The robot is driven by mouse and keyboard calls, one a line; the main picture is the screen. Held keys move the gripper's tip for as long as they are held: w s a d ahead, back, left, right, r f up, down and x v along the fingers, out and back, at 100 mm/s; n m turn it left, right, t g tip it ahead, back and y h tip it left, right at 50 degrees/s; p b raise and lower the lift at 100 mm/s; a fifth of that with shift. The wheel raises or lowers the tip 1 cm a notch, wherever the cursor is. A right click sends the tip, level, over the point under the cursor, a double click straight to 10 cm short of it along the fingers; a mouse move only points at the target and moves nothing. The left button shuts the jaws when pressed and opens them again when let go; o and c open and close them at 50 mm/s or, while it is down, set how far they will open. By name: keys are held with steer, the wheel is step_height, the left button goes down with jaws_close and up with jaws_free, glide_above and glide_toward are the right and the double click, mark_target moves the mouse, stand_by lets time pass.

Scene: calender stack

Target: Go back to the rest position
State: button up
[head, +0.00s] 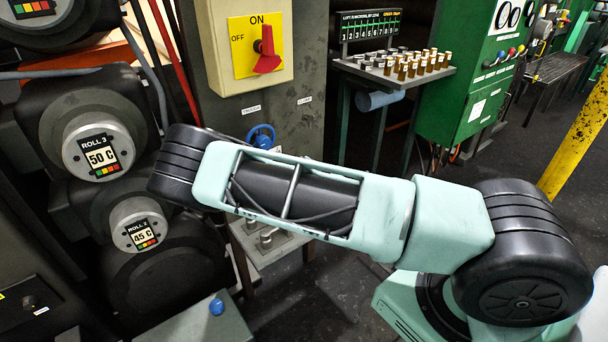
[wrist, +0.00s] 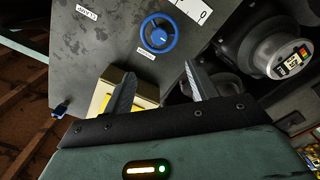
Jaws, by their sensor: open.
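My gripper (wrist: 160,85) shows in the wrist view with its two grey fingers spread apart and nothing between them. A dark grey panel with a blue handwheel (wrist: 159,33) lies beyond the fingers, and the wheel appears apart from them. A cream and yellow box (wrist: 108,92) shows partly behind the left finger. In the head view my arm stretches from the lower right to the left across the panel front, and my gripper is hidden there. The blue handwheel (head: 261,136) shows just above the arm.
The roll ends, Roll 3 (head: 92,155) at 50 C and one below at 45 C, stand close left of my arm. A red switch (head: 267,50) stands upright on a yellow plate. A sample stand (head: 395,72), green cabinet (head: 470,75) and yellow post (head: 580,140) stand behind.

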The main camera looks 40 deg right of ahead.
stand_by(0.3)
steer(key=a+f+m+g+h, duration=0.3)
steer(key=a+f+m+g, duration=0.1)
steer(key=a+m+g, duration=0.3)
steer(key=s+a+r+g+y+p, duration=0.1)
steer(key=s+a+r+g+y, duration=0.1)
steer(key=s+a+g, duration=0.3)
steer(key=s+a+r+g+y+p, duration=0.1)
steer(key=s+a+r+y, duration=0.1)
steer(key=a, duration=0.5)
steer(key=s+a+r+n+g, duration=0.1)
steer(key=s+r+n+g, duration=0.1)
steer(key=s+r, duration=0.5)
steer(key=s+a+r+n+g, duration=0.2)
steer(key=s+r+n+g, duration=0.1)
steer(key=s+r, duration=0.5)
steer(key=s, duration=0.3)
steer(key=shift+a+n, duration=0.3)
